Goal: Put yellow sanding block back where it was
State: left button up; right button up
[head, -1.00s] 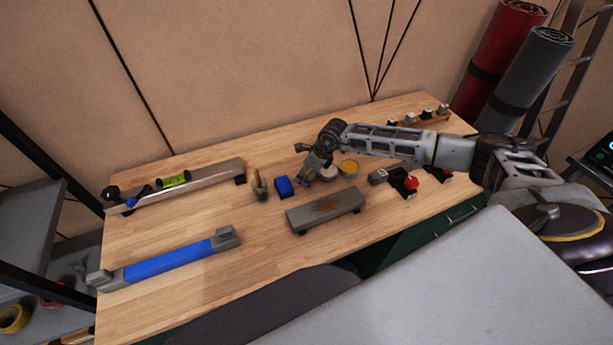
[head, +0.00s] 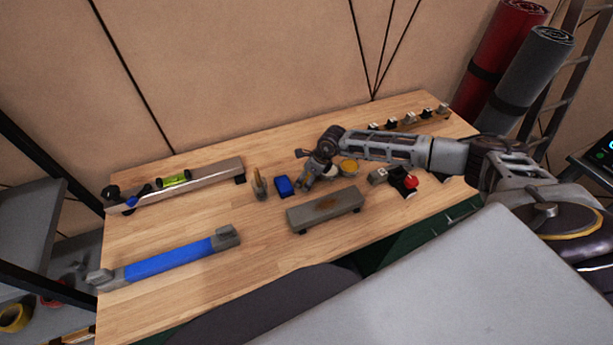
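My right gripper (head: 307,182) points down over the middle of the workbench, just right of a blue block (head: 284,186) and left of a round tin with a yellow top (head: 348,167). Its fingers are small and partly merged with what lies behind them, so I cannot tell whether they are open or shut on something. I cannot clearly make out a yellow sanding block; my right gripper and forearm cover part of that area. My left gripper is out of view.
The wooden workbench (head: 200,210) holds a grey slab on feet (head: 325,209) in front of the gripper, a blue-and-grey bar (head: 170,260), a rail with a green vial (head: 180,185), a small brush-like item (head: 259,185) and a red-topped item (head: 410,181).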

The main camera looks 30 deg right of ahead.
jog(key=shift+r, duration=0.15)
jog(key=v, duration=1.2)
jog(key=shift+b, duration=0.45)
